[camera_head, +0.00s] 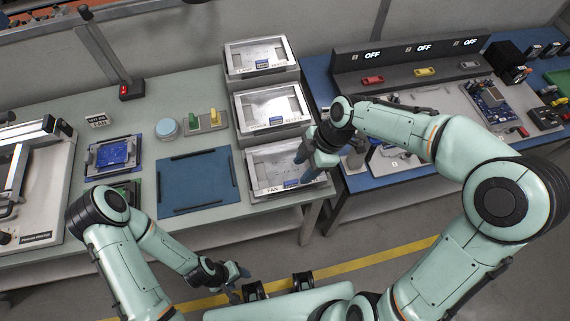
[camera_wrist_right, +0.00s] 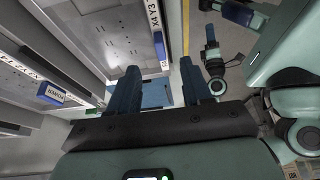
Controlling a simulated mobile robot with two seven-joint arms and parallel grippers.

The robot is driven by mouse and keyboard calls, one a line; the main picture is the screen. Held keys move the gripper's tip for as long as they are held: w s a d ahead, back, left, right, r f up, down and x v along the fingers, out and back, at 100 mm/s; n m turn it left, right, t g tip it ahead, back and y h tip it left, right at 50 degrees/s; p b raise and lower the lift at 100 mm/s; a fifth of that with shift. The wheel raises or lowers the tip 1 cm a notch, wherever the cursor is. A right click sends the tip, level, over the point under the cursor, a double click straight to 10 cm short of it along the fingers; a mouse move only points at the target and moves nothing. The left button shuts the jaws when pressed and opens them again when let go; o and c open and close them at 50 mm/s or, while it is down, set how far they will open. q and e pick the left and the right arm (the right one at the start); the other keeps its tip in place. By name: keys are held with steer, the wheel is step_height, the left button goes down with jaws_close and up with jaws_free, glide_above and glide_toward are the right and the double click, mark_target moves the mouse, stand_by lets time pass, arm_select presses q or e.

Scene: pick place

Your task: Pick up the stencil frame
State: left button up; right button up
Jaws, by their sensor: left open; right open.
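Three silver framed panels, which look like stencil frames, lie in stepped grey holders: a far one (camera_head: 258,56), a middle one (camera_head: 270,107) and a near one (camera_head: 272,165) marked FAN. My right gripper (camera_head: 304,168) is open and empty over the right side of the near one and hides part of it. Contact cannot be told. My left gripper (camera_head: 238,281) is open and empty, low in front of the left bench.
A blue mat (camera_head: 197,183) lies bare left of the holders. A tray with a blue board (camera_head: 114,153), a round blue tin (camera_head: 166,128) and a printer (camera_head: 38,185) stand further left. A blue bench (camera_head: 352,180) with a dark OFF console (camera_head: 410,62) stands right.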

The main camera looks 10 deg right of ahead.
mark_target(293, 181)
steer(key=shift+x, duration=3.8)
steer(key=shift+c, duration=0.3)
jaws_close()
